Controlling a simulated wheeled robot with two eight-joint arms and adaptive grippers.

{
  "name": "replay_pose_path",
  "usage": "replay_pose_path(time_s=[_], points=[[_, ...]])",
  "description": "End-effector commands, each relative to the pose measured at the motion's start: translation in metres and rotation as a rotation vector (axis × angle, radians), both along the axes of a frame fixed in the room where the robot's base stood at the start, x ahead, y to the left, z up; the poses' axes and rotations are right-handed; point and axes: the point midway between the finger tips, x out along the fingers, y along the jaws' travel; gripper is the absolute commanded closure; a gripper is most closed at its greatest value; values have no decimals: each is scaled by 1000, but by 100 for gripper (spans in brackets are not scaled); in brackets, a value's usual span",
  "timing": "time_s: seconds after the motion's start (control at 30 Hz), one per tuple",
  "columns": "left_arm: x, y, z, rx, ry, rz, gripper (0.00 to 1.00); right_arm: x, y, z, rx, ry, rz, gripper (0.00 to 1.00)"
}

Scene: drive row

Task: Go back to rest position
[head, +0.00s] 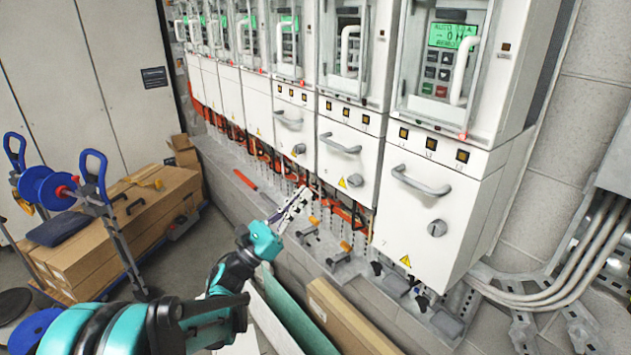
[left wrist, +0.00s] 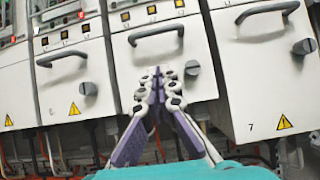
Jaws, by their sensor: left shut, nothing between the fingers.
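My left gripper (head: 292,208) is in the middle of the head view, in front of the row of drive cabinets. Its fingers are shut with nothing between them, and they point up and to the right, toward the lower cabinet fronts. In the left wrist view, the two purple-and-grey fingers (left wrist: 158,92) meet at their tips, in front of a white cabinet drawer with a handle (left wrist: 155,33) and a dark knob (left wrist: 192,68). I cannot tell whether they touch it. My right gripper is not in view.
White drive cabinets (head: 432,205) with handles and knobs line the wall. Tools lie on the ledge (head: 238,178) below, including a red-handled one (head: 244,180). Cardboard boxes (head: 150,215) and a stand with blue parts (head: 98,190) are at left. Boards (head: 345,320) lean below the ledge.

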Motion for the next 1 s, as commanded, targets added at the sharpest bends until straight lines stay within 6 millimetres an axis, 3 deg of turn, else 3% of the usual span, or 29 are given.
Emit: replay_pose_path(time_s=[0.17, 0.33, 0.47, 0.57, 0.67, 0.77, 0.87, 1.0], points=[[-10, 13, -11, -2, 2, 2, 100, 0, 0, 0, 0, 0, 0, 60], [-5, 29, 2, -137, 137, 21, 100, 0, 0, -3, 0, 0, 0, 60], [4, 63, 16, -460, 414, 52, 100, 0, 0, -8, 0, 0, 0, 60], [0, 94, 6, -800, 656, 70, 100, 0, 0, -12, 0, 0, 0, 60], [-18, 120, -23, -1168, 873, 86, 100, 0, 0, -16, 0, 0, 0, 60], [-49, 134, -68, -1554, 1058, 113, 100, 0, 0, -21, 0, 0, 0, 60], [-96, 136, -123, -1954, 1207, 164, 100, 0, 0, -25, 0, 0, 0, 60], [-171, 122, -195, -2452, 1316, 287, 100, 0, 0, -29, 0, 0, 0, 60]])
